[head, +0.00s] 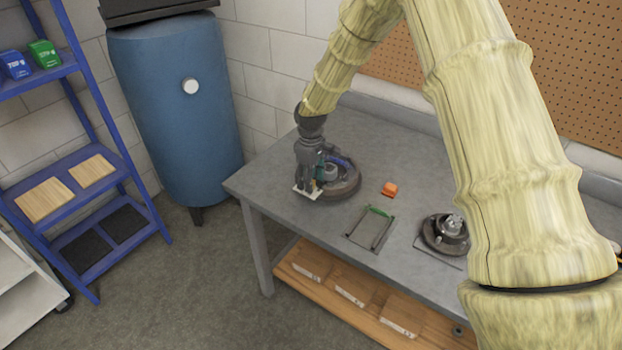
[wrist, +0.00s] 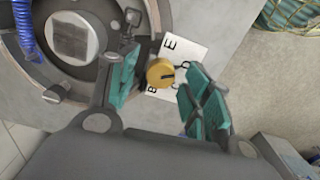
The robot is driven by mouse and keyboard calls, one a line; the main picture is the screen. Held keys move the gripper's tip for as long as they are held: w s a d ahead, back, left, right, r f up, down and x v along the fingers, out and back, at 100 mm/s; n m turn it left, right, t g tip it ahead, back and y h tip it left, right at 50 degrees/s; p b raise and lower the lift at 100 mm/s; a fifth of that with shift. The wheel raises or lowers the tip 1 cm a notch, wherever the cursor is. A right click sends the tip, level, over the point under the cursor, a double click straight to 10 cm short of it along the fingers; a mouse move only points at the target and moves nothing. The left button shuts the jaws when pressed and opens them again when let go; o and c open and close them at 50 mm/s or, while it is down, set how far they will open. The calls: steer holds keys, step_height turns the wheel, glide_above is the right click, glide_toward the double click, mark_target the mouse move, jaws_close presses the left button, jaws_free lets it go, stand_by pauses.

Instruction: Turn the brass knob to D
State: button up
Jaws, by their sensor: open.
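The brass knob (wrist: 160,73) is round and yellow, with a dark pointer mark on its right side, in the wrist view. It sits by a white letter card (wrist: 190,50). An E shows above the knob and a B below left; letters at the right are partly covered and hard to read. My gripper (wrist: 161,76) is open, its teal fingers on either side of the knob, with gaps visible. In the head view my gripper (head: 318,172) is over the card (head: 301,192) at the bench's left end; the knob is hidden there.
A round dark fixture (head: 345,184) with a blue coiled hose (wrist: 25,32) stands right beside my gripper. A blue tank (head: 175,110) stands left.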

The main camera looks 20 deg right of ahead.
step_height(320, 180, up, 12)
steer(key=shift+f, duration=0.15)
stand_by(0.3)
